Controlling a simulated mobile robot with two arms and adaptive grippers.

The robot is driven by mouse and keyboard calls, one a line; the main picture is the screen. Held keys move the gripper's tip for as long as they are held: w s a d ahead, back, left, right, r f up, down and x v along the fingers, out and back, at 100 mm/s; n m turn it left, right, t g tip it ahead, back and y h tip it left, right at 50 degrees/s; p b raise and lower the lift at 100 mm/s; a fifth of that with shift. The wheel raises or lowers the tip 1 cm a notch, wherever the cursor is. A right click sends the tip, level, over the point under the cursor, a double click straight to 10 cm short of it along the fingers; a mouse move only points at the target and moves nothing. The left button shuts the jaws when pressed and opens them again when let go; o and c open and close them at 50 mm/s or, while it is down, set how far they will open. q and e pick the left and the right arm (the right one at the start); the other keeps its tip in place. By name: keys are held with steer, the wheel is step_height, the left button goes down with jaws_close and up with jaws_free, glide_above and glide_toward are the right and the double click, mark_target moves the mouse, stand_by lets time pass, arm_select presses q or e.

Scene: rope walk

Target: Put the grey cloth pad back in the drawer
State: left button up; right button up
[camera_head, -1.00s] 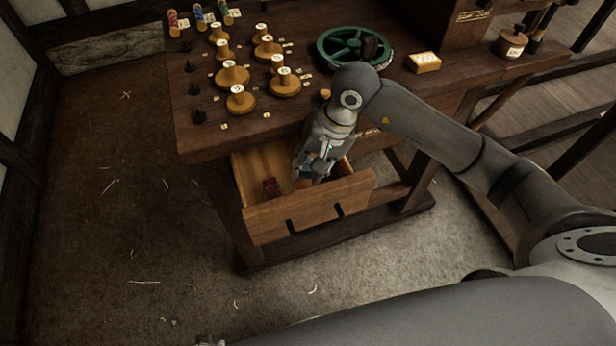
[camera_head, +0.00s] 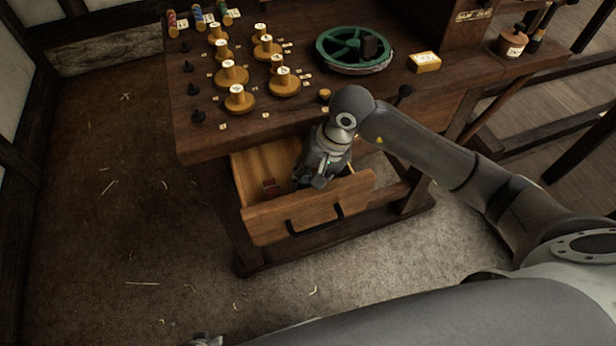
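The wooden drawer (camera_head: 308,212) is pulled out from under the bench, with its black handle on the front. A small dark red thing (camera_head: 270,187) lies inside it toward the left. My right gripper (camera_head: 308,182) points down into the drawer, behind its front board. Its fingertips are mostly hidden, so I cannot tell whether it is open or shut or holds something. I cannot make out the grey cloth pad. A small tip at the bottom edge (camera_head: 207,340) may be part of my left gripper; its state is unclear.
The bench top (camera_head: 215,146) carries several yellow weights (camera_head: 231,74), small black pieces (camera_head: 198,116), a green wheel (camera_head: 352,47) and a yellow box (camera_head: 424,62). Coloured spools (camera_head: 198,15) stand at the back left. The floor left of the bench is open, with scattered straw.

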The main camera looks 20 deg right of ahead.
steer(key=shift+o, duration=0.9)
arm_select(q)
steer(key=shift+s+f, duration=0.1)
steer(key=shift+s, duration=0.05)
arm_select(e)
steer(key=shift+r, duration=0.1)
arm_select(q)
steer(key=shift+s+a+f+p, duration=0.1)
steer(key=shift+s+f+p, duration=0.1)
steer(key=shift+s+f, duration=0.25)
steer(key=shift+s+f+p, duration=0.2)
steer(key=shift+f, duration=0.35)
arm_select(e)
steer(key=v, duration=1.2)
arm_select(q)
steer(key=shift+s, duration=0.1)
arm_select(e)
steer(key=shift+s, duration=0.1)
